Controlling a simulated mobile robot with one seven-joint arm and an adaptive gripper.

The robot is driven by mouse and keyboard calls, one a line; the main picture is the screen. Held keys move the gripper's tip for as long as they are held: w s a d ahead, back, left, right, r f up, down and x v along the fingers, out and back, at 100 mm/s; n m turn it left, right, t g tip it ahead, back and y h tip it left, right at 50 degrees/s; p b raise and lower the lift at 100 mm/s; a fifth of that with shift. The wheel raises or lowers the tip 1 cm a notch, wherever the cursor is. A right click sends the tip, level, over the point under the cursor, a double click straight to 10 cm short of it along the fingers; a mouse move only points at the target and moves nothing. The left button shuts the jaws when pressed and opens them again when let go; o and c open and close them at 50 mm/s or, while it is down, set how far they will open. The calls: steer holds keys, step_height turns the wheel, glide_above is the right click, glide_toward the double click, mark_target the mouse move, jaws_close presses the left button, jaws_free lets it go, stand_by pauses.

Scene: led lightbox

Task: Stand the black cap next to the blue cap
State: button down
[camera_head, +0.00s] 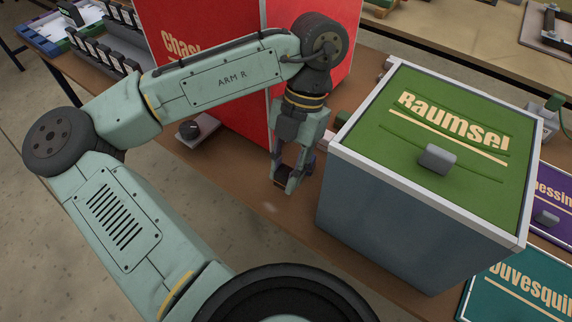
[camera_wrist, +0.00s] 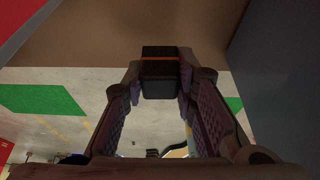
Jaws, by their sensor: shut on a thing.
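My gripper (camera_head: 283,186) points down over the brown table, between the red box and the large green-lidded box. In the wrist view its fingers (camera_wrist: 160,88) are shut on a dark blocky thing with a thin orange stripe, which I take for the black cap (camera_wrist: 160,87). The cap sits between the fingertips. In the head view the fingers mostly hide it, and I cannot tell whether it touches the table.
The green-lidded grey box (camera_head: 400,205) stands close at the right of my gripper. A tall red box (camera_head: 215,40) stands behind and left. A small dark device with a knob (camera_head: 197,128) lies at the red box's foot. The table (camera_head: 262,215) in front of my gripper is bare.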

steer(key=shift+f, duration=1.55)
steer(key=shift+f+b, duration=0.35)
steer(key=shift+f, duration=0.25)
steer(key=c, duration=1.2)
jaws_free()
steer(key=shift+r, duration=0.1)
step_height(320, 180, up, 10)
steer(key=shift+f, duration=0.1)
